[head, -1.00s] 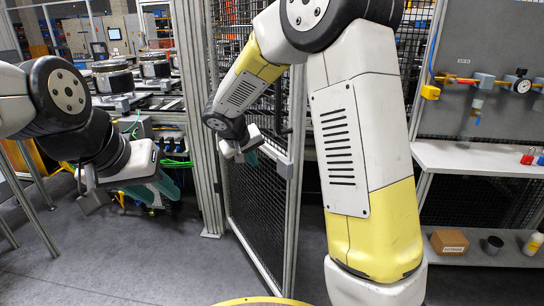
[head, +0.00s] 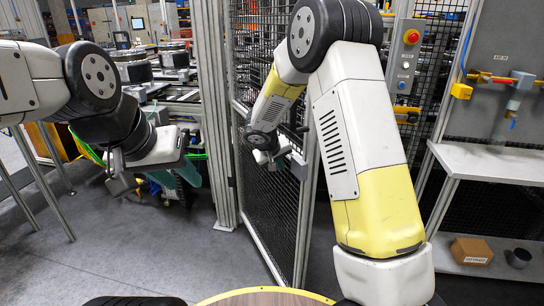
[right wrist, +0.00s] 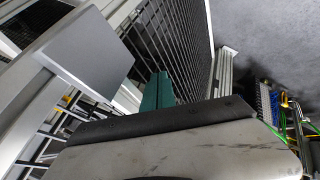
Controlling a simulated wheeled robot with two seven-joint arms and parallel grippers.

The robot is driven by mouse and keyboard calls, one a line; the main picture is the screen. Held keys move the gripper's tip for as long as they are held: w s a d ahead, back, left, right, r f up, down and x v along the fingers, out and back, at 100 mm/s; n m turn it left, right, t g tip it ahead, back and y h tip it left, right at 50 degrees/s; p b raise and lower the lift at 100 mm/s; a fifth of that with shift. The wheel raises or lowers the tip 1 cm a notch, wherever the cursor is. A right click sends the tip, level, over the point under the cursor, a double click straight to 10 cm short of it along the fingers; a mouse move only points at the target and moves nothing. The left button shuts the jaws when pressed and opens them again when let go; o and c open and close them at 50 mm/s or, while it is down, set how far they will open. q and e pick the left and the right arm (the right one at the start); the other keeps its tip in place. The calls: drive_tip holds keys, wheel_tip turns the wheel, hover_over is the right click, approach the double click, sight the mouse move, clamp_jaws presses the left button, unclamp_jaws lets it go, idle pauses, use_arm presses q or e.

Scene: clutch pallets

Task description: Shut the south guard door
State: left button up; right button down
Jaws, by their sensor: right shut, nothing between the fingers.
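The south guard door (head: 270,215) is a black mesh panel in a grey frame, seen in the middle of the head view. It stands at an angle to the fence, apparently ajar. A grey box (head: 298,167) sits on its upright edge; a flat grey plate (right wrist: 85,58) shows close up in the right wrist view. My right gripper (head: 277,160) is at the door by this box, partly hidden; its teal fingers (right wrist: 158,92) are together and empty, beside the mesh. Contact cannot be told. My left gripper (head: 187,174) hangs left of the door post, its jaw opening unclear.
A grey post (head: 212,110) stands left of the door, with a conveyor (head: 165,88) behind it. A control box with a red button (head: 405,55) is on the fence at right. A shelf (head: 485,162) stands far right, a carton (head: 471,250) below. Floor ahead is clear.

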drive_tip(key=shift+w+d+r, duration=0.1)
drive_tip(key=shift+w+d, duration=0.2)
drive_tip(key=shift+d, duration=0.4)
drive_tip(key=shift+w+d+r, duration=0.1)
drive_tip(key=shift+w+d, duration=0.15)
drive_tip(key=shift+d, duration=0.45)
